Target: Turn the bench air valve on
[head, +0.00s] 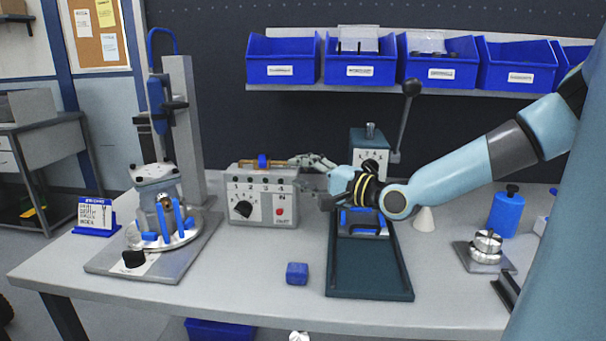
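A brass valve line with a blue handle (262,161) lies across the top of a grey control box (255,208). The box has a numbered panel, a black knob and a red button. My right gripper (300,166) reaches in from the right, its fingers pointing left by the box's right end, near the right end of the brass line. I cannot tell whether they touch it, or how far they are apart. The blue handle is left of the fingertips. My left gripper is not in view.
A press-like stand (180,130) with a round fixture stands left. A dark green tray (370,283) lies below my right wrist. A blue block (297,273) sits near the front edge. A blue bottle (506,212) and metal discs (486,247) are right. Blue bins (283,72) hang behind.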

